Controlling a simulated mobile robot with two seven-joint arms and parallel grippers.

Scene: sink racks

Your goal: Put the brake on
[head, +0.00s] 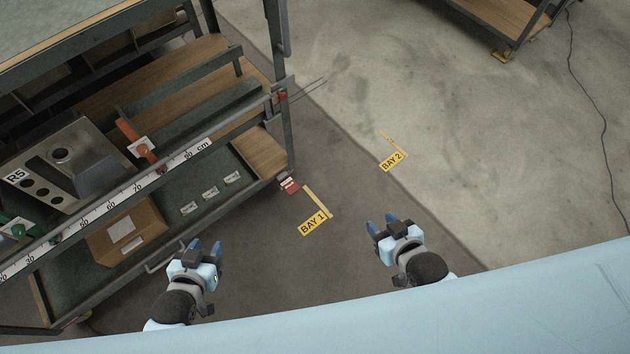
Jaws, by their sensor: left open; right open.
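A wheeled metal rack (291,135) stands at the left. At the foot of its right corner post is a caster with a red and white part (289,184), which looks like a brake pedal; whether it is up or down is too small to tell. My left gripper (206,247) is open and empty, at the rack's front edge, below and left of that caster. My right gripper (383,223) is open and empty over the floor, right of the caster. Neither gripper touches the pedal.
The rack holds a steel sink (98,150), a cardboard box (148,222), an orange-handled valve (137,139) and a green one (12,226). Yellow floor labels BAY 1 (313,224) and BAY 2 (392,160) lie right of it. A cable (590,100) runs at far right. The middle floor is clear.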

